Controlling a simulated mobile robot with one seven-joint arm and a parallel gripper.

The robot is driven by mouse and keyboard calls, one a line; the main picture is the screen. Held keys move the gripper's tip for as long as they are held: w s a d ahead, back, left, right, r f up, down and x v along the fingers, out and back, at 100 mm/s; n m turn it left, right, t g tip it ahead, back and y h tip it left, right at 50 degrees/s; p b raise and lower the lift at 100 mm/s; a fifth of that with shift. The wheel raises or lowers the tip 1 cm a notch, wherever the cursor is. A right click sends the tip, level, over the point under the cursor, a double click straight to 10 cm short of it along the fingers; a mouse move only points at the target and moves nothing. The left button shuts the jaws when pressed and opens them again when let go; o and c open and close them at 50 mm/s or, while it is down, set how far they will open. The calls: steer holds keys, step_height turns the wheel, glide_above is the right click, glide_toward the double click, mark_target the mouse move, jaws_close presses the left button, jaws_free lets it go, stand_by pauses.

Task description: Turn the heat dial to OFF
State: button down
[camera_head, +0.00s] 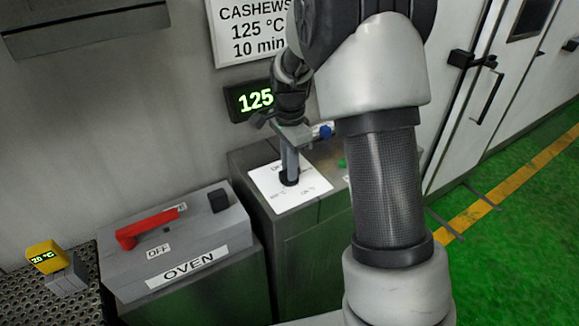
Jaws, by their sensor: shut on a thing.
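The heat dial (289,178) is a small dark knob on a white label plate (312,189) on top of a grey metal box. The plate carries printed marks, mostly too small or too covered to read. My gripper (290,170) points down from above and is shut on the dial. The fingers hide much of the dial, so I cannot tell where its pointer stands. A display (254,100) on the wall behind reads 125 in green.
A grey box labelled OVEN (185,245) with a red lever (147,228) beside an OFF label stands to the left. A yellow 20 °C display (45,256) is at far left. A blue button (325,131) is close to my gripper. A sign (245,35) reads CASHEWS.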

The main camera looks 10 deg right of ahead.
steer(key=n, duration=0.4)
steer(key=shift+n, duration=0.3)
steer(key=n, duration=0.4)
steer(key=shift+n, duration=0.3)
steer(key=n, duration=0.4)
steer(key=shift+n, duration=2.5)
steer(key=c, duration=1.7)
jaws_free()
steer(key=shift+r, duration=0.1)
